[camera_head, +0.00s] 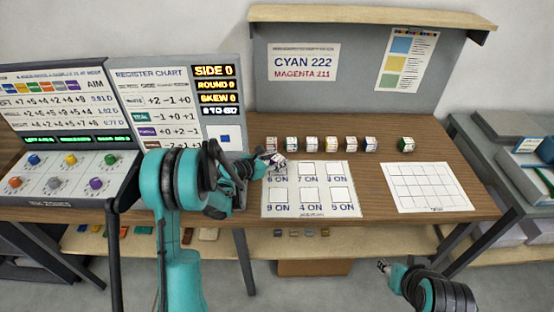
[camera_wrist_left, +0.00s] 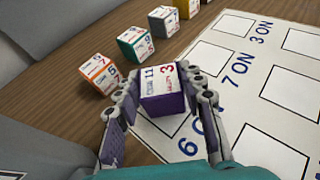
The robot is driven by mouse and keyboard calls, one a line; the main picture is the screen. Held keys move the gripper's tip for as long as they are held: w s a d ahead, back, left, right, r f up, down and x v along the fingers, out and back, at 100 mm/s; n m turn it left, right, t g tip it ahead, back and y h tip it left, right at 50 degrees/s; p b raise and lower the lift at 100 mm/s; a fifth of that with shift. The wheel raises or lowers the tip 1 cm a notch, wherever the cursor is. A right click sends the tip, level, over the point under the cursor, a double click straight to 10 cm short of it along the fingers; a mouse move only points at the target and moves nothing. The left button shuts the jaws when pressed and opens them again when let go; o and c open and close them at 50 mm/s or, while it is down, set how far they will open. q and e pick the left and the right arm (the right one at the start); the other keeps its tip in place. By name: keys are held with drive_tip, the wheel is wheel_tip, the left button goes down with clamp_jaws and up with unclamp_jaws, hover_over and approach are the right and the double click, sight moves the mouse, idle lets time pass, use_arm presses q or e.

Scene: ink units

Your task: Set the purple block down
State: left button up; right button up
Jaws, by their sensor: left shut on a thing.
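The purple block (camera_wrist_left: 162,104) has a white top printed with numbers. It sits between the two fingers of my left gripper (camera_wrist_left: 165,104), which is shut on it. In the head view my left gripper (camera_head: 275,163) is at the upper left corner of the white card with squares (camera_head: 323,203). In the left wrist view the block covers part of the card's corner square (camera_wrist_left: 170,122); whether it touches the card I cannot tell. My right gripper (camera_head: 384,267) is low, in front of the table, away from the blocks; its fingers are too small to read.
A row of several white-topped blocks stands behind the card, among them an orange one (camera_wrist_left: 99,72) and a green one (camera_wrist_left: 135,44) close to my left gripper. A gridded sheet (camera_head: 430,187) lies to the right. A console with knobs (camera_head: 66,172) stands at left.

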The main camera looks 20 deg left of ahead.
use_arm(q)
drive_tip(key=shift+f+b, duration=0.5)
